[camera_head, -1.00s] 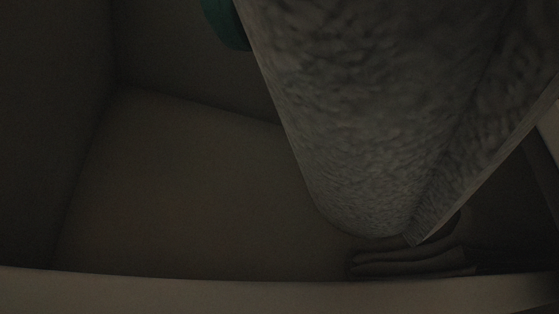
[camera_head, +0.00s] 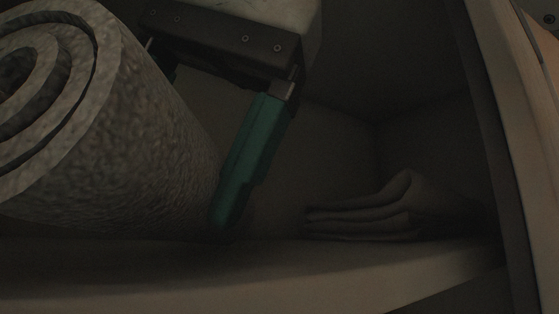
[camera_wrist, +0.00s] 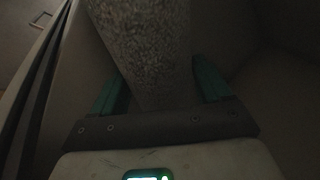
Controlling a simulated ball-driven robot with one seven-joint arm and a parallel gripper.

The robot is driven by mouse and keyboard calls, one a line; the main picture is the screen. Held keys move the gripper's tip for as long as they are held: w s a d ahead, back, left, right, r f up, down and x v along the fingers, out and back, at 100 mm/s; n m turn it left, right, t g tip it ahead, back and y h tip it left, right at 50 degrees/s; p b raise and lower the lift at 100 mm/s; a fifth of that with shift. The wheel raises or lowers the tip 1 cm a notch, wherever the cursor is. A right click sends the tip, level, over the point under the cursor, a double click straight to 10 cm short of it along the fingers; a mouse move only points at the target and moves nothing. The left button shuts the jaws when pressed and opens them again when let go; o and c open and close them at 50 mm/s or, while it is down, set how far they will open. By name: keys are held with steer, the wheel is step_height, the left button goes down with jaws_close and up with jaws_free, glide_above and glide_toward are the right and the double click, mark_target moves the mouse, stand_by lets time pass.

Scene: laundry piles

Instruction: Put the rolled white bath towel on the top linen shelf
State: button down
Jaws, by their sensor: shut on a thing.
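The rolled white bath towel (camera_head: 150,150) fills the left of the head view, its spiral end toward the camera. My gripper (camera_head: 190,145) is shut on the towel, with one green finger along its right side. In the wrist view, the towel (camera_wrist: 148,50) runs between both green fingers of my gripper (camera_wrist: 160,85). The towel is inside a dim shelf compartment, low over the shelf board (camera_head: 330,275). I cannot tell whether its underside touches the board.
A folded dark cloth stack (camera_head: 375,215) lies on the same shelf, right of my gripper, with a small gap between. An upright side panel (camera_head: 500,150) bounds the compartment at the right. The scene is very dark.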

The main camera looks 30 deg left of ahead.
jaws_free()
steer(key=shift+f, duration=0.25)
steer(key=shift+d+r, duration=0.1)
steer(key=shift+r, duration=0.05)
steer(key=shift+d+r, duration=0.15)
steer(key=shift+r, duration=0.15)
steer(key=v, duration=0.2)
steer(key=shift+w+d+r, duration=0.1)
steer(key=shift+d+r, duration=0.05)
steer(key=shift+r, duration=0.1)
steer(key=w+d, duration=0.1)
steer(key=d, duration=1)
steer(key=shift+w+d+f, duration=0.2)
steer(key=shift+w+d, duration=0.05)
steer(key=shift+d, duration=0.05)
